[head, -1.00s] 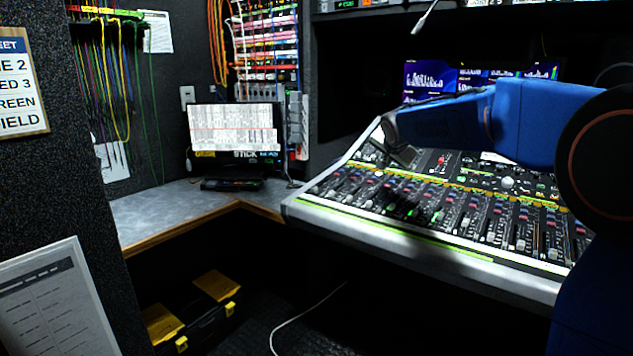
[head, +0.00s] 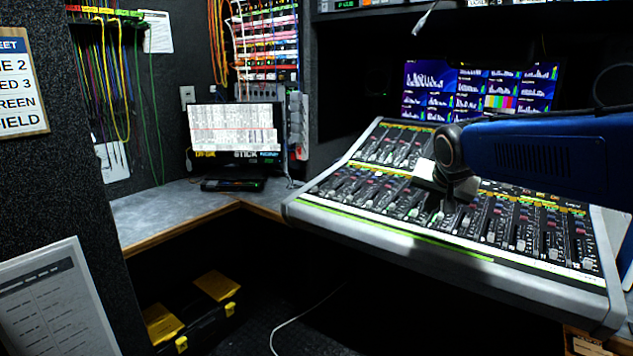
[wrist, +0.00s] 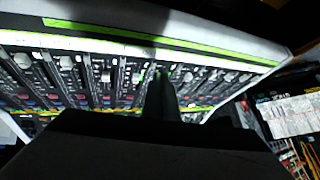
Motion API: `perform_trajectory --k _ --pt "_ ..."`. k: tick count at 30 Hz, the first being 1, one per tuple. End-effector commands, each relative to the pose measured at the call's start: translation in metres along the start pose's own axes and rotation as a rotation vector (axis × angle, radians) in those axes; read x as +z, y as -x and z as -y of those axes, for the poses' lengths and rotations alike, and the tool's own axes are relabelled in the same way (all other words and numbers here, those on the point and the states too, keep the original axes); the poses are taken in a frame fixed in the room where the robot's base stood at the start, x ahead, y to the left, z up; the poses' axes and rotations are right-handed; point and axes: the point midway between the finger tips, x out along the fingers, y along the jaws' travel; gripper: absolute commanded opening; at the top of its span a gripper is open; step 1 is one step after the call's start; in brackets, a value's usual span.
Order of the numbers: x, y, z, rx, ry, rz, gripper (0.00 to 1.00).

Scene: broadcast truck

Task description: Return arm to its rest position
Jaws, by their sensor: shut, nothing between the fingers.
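My blue arm reaches in from the right in the head view. My gripper (head: 455,205) hangs over the middle of the mixing console (head: 400,235), pointing down toward its faders. Its fingers are dark and small against the faders, and I cannot tell how far above them they are. In the wrist view the gripper (wrist: 163,85) is a dark narrow shape, shut and empty, in front of the console's fader rows (wrist: 85,75).
Behind the console is a screen with blue graphs (head: 480,90). A monitor (head: 235,130) stands on the grey corner desk (head: 165,212) at left. A black and yellow case (head: 195,310) lies on the floor below. A thin microphone (head: 425,18) hangs above the console.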

Motion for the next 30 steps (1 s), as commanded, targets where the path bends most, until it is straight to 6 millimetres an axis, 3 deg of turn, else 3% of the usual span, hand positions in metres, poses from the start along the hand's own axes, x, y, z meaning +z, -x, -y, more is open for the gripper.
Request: perform_trajectory --k 9,21,25,30 --pt "0.116 0.050 -0.076 0.025 0.177 0.117 0.00" --pt "0.265 0.081 -0.149 -0.001 0.394 0.266 0.00" --pt "0.292 0.084 -0.160 -0.013 0.433 0.293 0.00" --pt "0.304 0.085 -0.165 -0.019 0.453 0.305 0.00"
